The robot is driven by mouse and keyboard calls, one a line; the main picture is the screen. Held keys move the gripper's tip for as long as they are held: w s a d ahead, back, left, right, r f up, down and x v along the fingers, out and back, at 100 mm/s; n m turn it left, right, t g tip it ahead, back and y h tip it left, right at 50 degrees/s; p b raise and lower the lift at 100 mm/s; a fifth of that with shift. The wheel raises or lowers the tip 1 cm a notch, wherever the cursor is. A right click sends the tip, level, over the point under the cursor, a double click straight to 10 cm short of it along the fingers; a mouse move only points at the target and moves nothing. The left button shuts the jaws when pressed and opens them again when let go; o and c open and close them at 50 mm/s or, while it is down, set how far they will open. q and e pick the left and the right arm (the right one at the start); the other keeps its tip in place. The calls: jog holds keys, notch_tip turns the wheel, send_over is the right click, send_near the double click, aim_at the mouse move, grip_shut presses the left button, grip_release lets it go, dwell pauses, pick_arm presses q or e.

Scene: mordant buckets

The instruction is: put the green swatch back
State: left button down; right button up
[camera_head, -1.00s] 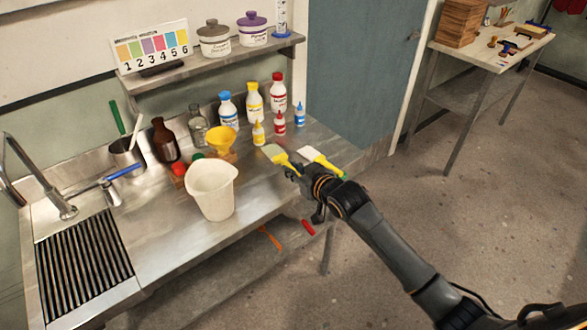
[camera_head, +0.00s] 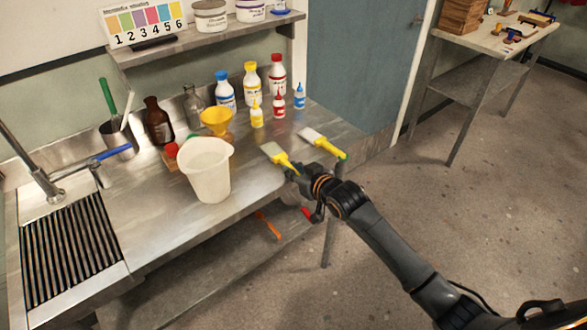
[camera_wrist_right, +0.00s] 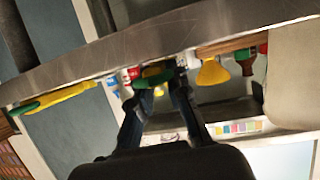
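The numbered card (camera_head: 144,23) on the wall shelf bears several colour patches, with a green patch (camera_head: 125,20) above the 2. I see no loose green swatch. My right gripper (camera_head: 297,171) is at the counter's front edge, closed around the handle end of the left brush (camera_head: 275,152), which has a yellow handle and pale bristles. In the right wrist view a green and yellow handle piece (camera_wrist_right: 155,76) sits between the fingers; the bristles are hidden there. A second, whiter brush (camera_head: 318,140) lies to its right. My left gripper is out of view.
A white jug (camera_head: 207,170) stands left of the brushes on the steel counter (camera_head: 165,222). Behind are a yellow funnel (camera_head: 216,122) and several bottles, including a small blue one (camera_head: 299,97). An orange tool (camera_head: 267,226) lies on the lower shelf.

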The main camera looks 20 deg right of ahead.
jog(key=o, duration=0.5)
jog(key=v, duration=1.2)
